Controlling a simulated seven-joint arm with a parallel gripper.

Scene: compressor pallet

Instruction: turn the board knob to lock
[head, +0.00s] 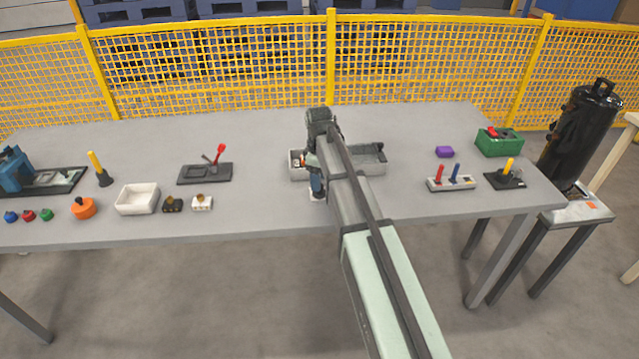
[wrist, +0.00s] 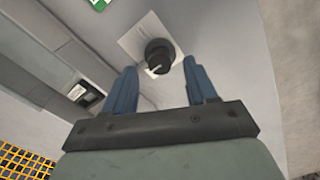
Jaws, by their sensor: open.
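The board knob (wrist: 158,55) is a round black knob with a pale pointer mark, on a light square plate (wrist: 132,41). It shows in the wrist view just beyond my fingertips. My gripper (wrist: 160,80) is open, with one blue finger on each side of the knob's line and a gap to both sides. I cannot tell whether the fingers reach down around the knob. In the head view my gripper (head: 317,188) points down at the table's middle, and the knob is hidden there by my arm.
A grey bin (head: 367,160) stands close beside my gripper. A white box (head: 137,199), a dark plate with a red lever (head: 206,172) and an orange knob-like part (head: 83,208) lie left.

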